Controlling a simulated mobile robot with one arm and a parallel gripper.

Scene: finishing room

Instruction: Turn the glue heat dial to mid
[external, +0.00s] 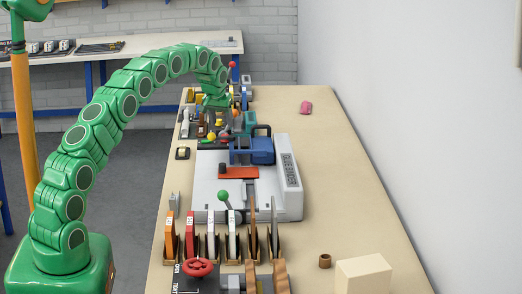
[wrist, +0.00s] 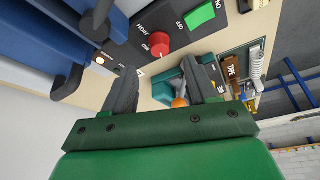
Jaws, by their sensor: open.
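A round red dial (wrist: 158,43) sits on a dark panel in the wrist view, with white lettering around it that I can only partly read. Its exact setting cannot be told. A green rocker switch (wrist: 200,15) marked ON and OFF is beside it. My gripper (wrist: 160,72) is open and empty, its two grey fingers apart. The dial appears beyond the fingertips, between their lines, and does not look gripped.
A grey and blue binding machine (external: 290,205) stands mid-bench. Nearer are several upright coloured pieces in racks (external: 190,235) and a red handwheel (external: 197,267). In the wrist view, a large blue body with a dark handle (wrist: 68,82) is close at left. The bench's right side is mostly clear.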

